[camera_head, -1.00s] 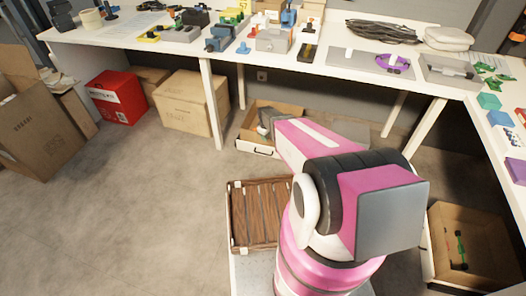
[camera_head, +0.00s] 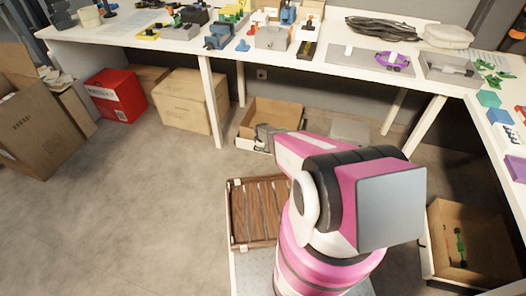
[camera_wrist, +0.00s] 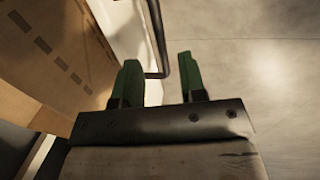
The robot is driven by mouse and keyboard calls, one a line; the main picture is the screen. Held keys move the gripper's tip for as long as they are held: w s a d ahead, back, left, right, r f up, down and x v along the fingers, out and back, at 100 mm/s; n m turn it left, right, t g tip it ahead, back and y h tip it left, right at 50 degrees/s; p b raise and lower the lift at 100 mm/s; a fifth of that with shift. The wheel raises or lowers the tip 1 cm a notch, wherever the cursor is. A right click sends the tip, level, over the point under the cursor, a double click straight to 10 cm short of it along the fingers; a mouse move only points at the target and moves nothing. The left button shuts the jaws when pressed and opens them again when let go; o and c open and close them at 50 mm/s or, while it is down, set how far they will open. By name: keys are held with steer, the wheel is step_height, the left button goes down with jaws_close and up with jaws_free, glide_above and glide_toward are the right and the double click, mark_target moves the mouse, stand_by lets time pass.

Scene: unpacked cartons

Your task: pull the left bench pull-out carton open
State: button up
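The left bench pull-out carton (camera_head: 272,112) is an open-topped cardboard box with a pale front, low under the bench. In the wrist view, its cardboard side (camera_wrist: 45,55) fills the left. A thin dark bar handle (camera_wrist: 156,30) runs along its pale front. My gripper (camera_wrist: 159,58) has two green fingers, spread apart. The handle's bent end lies between them, nearer the right finger; contact is unclear. In the head view my arm hides part of the carton, and the grey gripper (camera_head: 265,138) is at its front, fingers not clear.
A brown slatted crate (camera_head: 258,212) is near my base. Another open carton (camera_head: 470,225) stands at the right. A red box (camera_head: 115,95) and closed cartons (camera_head: 190,100) stand left, beyond a bench leg (camera_head: 211,100). Open floor (camera_head: 130,200) lies left of the crate.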

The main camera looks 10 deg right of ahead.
steer(key=f, duration=0.4)
steer(key=shift+w+d+f, duration=0.15)
steer(key=shift+w+f, duration=0.05)
steer(key=shift+w, duration=0.15)
jaws_close()
